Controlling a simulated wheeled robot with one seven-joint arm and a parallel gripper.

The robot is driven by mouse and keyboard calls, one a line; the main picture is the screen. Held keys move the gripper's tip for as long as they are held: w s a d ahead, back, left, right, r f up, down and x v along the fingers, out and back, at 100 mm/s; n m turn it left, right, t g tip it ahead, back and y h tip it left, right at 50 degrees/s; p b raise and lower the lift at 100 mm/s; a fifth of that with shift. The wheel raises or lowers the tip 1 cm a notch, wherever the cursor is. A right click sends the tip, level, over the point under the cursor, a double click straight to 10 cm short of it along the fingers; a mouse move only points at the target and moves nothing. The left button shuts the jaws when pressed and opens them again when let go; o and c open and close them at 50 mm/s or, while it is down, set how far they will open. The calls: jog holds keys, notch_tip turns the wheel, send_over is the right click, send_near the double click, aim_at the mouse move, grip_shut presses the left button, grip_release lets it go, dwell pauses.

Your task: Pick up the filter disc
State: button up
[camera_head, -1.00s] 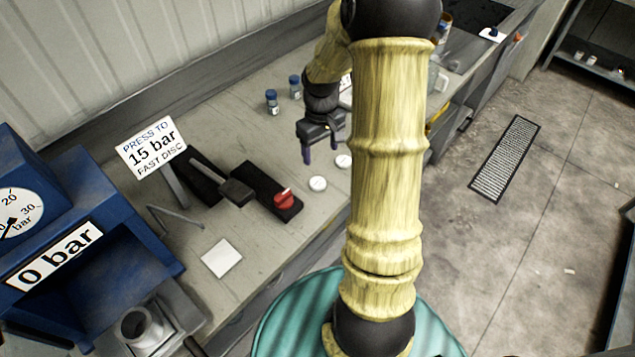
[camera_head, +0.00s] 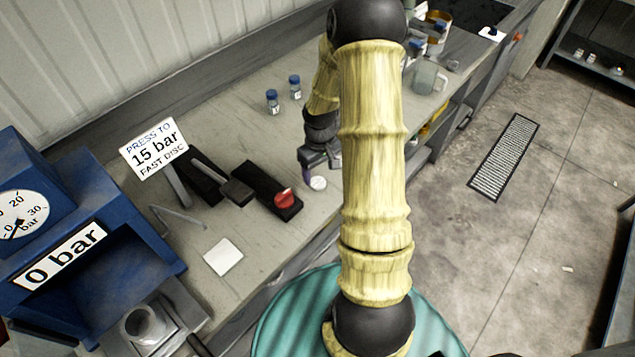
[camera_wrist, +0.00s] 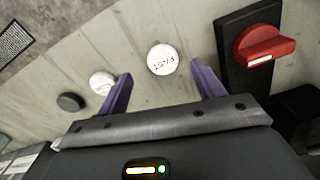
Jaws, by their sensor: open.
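A white disc (camera_wrist: 162,58) marked "FAST" lies flat on the bench, between and just beyond my fingertips in the wrist view. It also shows in the head view (camera_head: 318,184), right by my gripper (camera_head: 312,172). My gripper (camera_wrist: 161,71) is open and empty, one purple finger on each side of the disc's line. A second white disc (camera_wrist: 102,83), its lettering hard to read, lies beside the left finger. A dark round disc (camera_wrist: 71,101) lies further left. The sign (camera_head: 154,149) reads "PRESS TO 15 bar FAST DISC".
A black block with a red knob (camera_head: 284,199) stands close to the disc. A white square (camera_head: 223,257) lies on the bench. The blue press (camera_head: 110,215) reads 0 bar. Two blue-capped vials (camera_head: 272,101) stand behind.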

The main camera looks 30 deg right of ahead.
aim_at(318, 182)
jog(key=shift+w+a+f+p, duration=0.15)
jog(key=shift+f+p, duration=0.4)
jog(key=shift+f, duration=1.6)
jog(key=c, duration=1.1)
